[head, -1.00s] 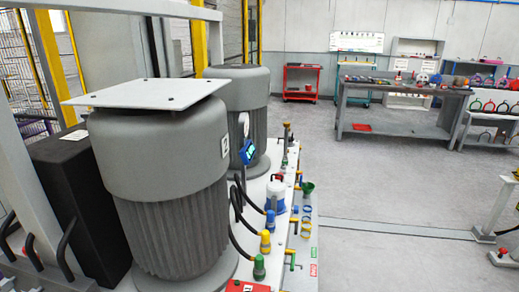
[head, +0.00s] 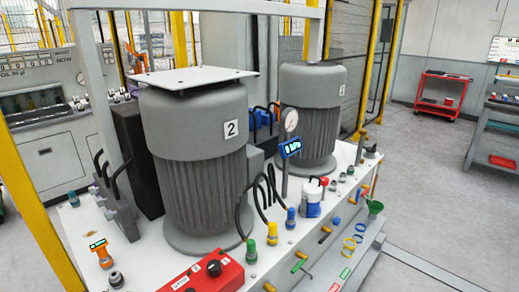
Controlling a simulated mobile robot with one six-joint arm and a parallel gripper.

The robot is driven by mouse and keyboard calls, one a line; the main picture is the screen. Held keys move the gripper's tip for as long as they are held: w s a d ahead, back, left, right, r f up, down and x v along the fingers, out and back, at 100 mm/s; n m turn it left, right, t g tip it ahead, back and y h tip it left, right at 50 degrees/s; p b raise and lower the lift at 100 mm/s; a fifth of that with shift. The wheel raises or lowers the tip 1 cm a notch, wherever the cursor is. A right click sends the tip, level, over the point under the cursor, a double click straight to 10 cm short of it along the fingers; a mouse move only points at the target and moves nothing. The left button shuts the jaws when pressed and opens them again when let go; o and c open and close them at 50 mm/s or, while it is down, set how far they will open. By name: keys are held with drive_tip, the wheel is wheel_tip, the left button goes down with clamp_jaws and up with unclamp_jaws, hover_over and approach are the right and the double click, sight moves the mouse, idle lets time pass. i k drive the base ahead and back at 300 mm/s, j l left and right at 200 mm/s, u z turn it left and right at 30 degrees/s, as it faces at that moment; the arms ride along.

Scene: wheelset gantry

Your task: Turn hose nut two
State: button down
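Three coloured hose nuts stand in a row on the white deck (head: 185,252) of the machine: a green one (head: 251,250), a yellow one (head: 271,233) and a blue one (head: 290,218). Black hoses (head: 240,215) arch up behind them, close to a grey ribbed motor (head: 205,185) labelled 2. I cannot read a number on any nut, so I cannot tell which is nut two. My gripper is not in view.
A red control box (head: 205,275) sits at the deck's front. A gauge (head: 291,121) with a blue display (head: 290,148) rises behind the nuts. A second motor (head: 307,115) stands farther back. Yellow posts (head: 35,205) frame the machine.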

sight(101, 202)
drive_tip(key=l+u, duration=0.15)
drive_tip(key=u, duration=1.05)
drive_tip(key=l+u, duration=0.1)
drive_tip(key=l, duration=0.75)
drive_tip(key=l+u, duration=0.1)
drive_tip(key=l, duration=0.75)
drive_tip(key=l+u, duration=0.15)
drive_tip(key=l, duration=0.65)
drive_tip(key=k+l+u, duration=0.1)
drive_tip(key=l, duration=0.75)
drive_tip(key=k+j, duration=0.1)
drive_tip(key=j, duration=2)
drive_tip(key=k+j, duration=0.15)
drive_tip(key=j, duration=0.9)
drive_tip(key=i+j+z, duration=0.2)
drive_tip(key=j, duration=0.2)
drive_tip(key=j+z, duration=0.15)
drive_tip(key=j, duration=0.25)
drive_tip(key=i+j+z, duration=0.35)
drive_tip(key=j, duration=0.25)
drive_tip(key=i+j+z, duration=0.35)
drive_tip(key=j, duration=0.3)
drive_tip(key=j+z, duration=0.35)
drive_tip(key=j, duration=0.3)
drive_tip(key=i+j+z, duration=0.15)
drive_tip(key=j+z, duration=0.2)
drive_tip(key=j, duration=0.45)
drive_tip(key=j+z, duration=0.3)
drive_tip(key=j, duration=0.45)
